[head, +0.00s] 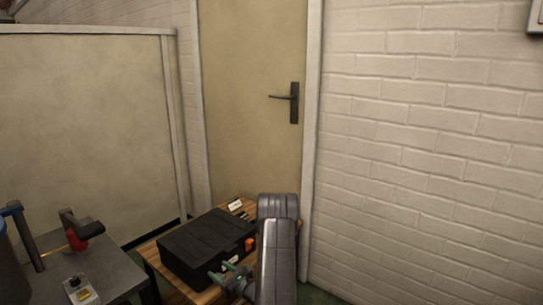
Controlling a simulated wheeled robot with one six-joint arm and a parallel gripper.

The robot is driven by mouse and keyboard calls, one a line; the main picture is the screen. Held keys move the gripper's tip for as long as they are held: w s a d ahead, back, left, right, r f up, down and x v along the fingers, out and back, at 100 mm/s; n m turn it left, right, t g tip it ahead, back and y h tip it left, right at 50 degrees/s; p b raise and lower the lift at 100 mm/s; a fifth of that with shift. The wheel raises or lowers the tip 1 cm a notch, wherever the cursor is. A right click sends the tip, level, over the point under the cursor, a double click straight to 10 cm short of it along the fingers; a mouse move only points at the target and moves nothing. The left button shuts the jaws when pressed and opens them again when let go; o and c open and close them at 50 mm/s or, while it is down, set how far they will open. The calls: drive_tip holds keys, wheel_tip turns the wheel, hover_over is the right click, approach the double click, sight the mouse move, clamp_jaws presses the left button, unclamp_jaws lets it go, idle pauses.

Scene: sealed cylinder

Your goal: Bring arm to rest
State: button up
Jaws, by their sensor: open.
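My arm (278,250) rises from the bottom edge, right of the middle, and bends over in front of the wooden table. My gripper (226,274), with green-tipped fingers, shows low beside the arm, at the front right side of a black case (203,243). The fingers are apart and nothing shows between them. I cannot tell whether they touch the case. Part of the gripper is hidden behind my arm.
The closed case lies on a wooden table (153,262), with a small white card (235,205) behind it. A grey table (112,272) at the left bears a red-and-black clamp-like device (85,230) and a small grey box (80,290). A door (250,100) and a white brick wall (430,150) stand behind.

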drive_tip(key=v, duration=1)
drive_tip(key=shift+p, duration=0.35)
